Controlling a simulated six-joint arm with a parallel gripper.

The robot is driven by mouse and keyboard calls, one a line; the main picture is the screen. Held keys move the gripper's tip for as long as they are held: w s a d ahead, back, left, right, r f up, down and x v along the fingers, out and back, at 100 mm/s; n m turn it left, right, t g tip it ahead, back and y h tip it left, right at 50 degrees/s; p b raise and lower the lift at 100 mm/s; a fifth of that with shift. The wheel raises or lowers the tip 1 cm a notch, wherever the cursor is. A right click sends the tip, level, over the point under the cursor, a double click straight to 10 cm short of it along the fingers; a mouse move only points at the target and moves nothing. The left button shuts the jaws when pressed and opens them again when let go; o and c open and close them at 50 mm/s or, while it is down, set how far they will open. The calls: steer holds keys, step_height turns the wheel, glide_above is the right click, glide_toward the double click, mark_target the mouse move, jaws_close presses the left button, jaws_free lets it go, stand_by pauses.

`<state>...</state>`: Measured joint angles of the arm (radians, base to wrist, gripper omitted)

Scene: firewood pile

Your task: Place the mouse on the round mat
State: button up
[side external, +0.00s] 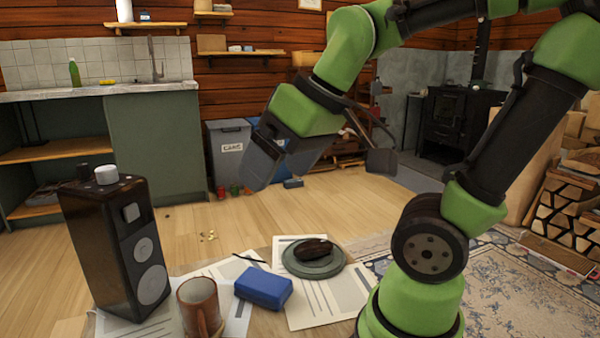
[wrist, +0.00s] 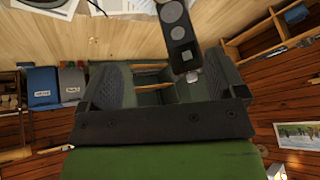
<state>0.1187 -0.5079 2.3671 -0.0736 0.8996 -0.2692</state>
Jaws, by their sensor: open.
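The dark mouse (side external: 317,247) lies on top of the round grey-green mat (side external: 301,269), within its rim. The mat rests on a paper sheet on the table. My gripper (side external: 278,178) is raised above and to the left of the mouse, well apart from it. In the wrist view its two fingers (wrist: 163,82) are spread wide with nothing held between them. At the top left edge of the wrist view, a cut-off dark and grey shape may be the mouse and mat, but I cannot tell for sure.
A tall black speaker (side external: 108,248) stands on the table's left; it also shows in the wrist view (wrist: 178,30). A brown mug (side external: 199,308) and a blue box (side external: 263,288) stand between speaker and mat. Paper sheets (side external: 335,300) lie around the mat. The air around my gripper is clear.

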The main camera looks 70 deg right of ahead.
steer(key=s+a+m, duration=0.1)
steer(key=s, duration=0.1)
steer(key=s+a+m+t+y, duration=0.1)
steer(key=a, duration=0.1)
steer(key=shift+s+r, duration=0.1)
steer(key=shift+s, duration=0.25)
